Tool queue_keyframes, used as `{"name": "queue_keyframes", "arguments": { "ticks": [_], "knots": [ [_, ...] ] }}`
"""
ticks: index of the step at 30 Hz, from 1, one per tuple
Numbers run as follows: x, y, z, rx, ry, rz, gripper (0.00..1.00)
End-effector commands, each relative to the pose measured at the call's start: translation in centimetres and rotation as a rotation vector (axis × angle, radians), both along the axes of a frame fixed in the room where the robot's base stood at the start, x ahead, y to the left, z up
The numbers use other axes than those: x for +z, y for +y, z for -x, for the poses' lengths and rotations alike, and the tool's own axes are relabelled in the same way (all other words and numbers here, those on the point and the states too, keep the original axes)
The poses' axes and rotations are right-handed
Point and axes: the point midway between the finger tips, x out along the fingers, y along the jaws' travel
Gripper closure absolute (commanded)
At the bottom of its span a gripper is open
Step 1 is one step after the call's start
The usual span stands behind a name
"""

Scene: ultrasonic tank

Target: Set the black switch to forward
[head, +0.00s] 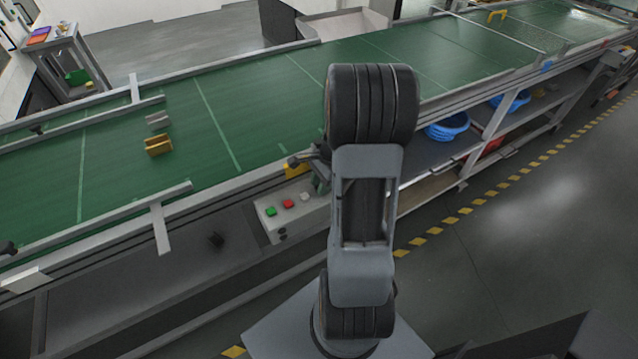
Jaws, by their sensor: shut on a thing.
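A grey control box (268,222) is on the near side of the conveyor, left of my arm. Its top carries a green button (271,211), a red button (288,204) and a white button (305,197) in a row. My gripper (321,188) is mostly hidden behind my own arm. Its dark end shows at the right end of the box top, beside the white button. It is shut on the black switch there, which the gripper and arm hide. The switch's setting cannot be seen.
The green conveyor belt (260,110) runs behind the box with metal side rails. A yellow-brown bracket-like piece (158,145) lies on the belt at left. Blue baskets (447,127) sit on the shelf below at right. The floor (500,230) at right is clear.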

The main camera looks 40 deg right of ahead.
Motion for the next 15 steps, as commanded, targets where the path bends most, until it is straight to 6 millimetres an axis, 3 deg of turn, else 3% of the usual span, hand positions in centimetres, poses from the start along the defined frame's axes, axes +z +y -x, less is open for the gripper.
{"name": "queue_keyframes", "arguments": {
  "ticks": [6,7,15],
  "knots": [
    [0.04,-0.02,-0.05,-0.001,-0.002,0.001,0.94],
    [0.04,-0.02,-0.05,-0.001,-0.002,0.001,0.68],
    [0.02,0.01,-0.04,0.000,-0.001,0.002,0.45]
  ]
}}
